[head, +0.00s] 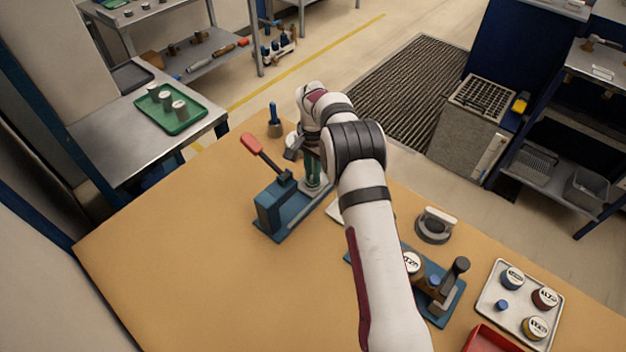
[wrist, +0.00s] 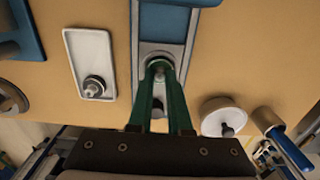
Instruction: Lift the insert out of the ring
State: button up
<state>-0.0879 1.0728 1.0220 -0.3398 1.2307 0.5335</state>
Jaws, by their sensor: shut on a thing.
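My gripper (wrist: 160,72) has two green fingers pointing down at the end of the blue lever fixture; it also shows in the head view (head: 313,184). It is shut on the insert, a small metallic piece (wrist: 159,66) mostly hidden between the fingertips. The grey ring (wrist: 160,48) sits around the fingertips on the fixture's metal plate, partly covered by them. I cannot tell whether the insert is still seated in the ring or clear of it. The blue fixture (head: 270,209) has a raised lever with a red handle (head: 251,143).
A white tray (wrist: 73,45) with a small metal part lies beside the fixture. A pale disc with a knob (wrist: 221,113) and a blue-handled tool (wrist: 289,149) stand on the other side. A dark round item (head: 434,229) and another blue fixture (head: 440,318) are at right. The table's front left is clear.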

jog(key=shift+r, duration=0.15)
grip_shut()
jog(key=shift+r, duration=3.85)
jog(key=shift+d, duration=0.1)
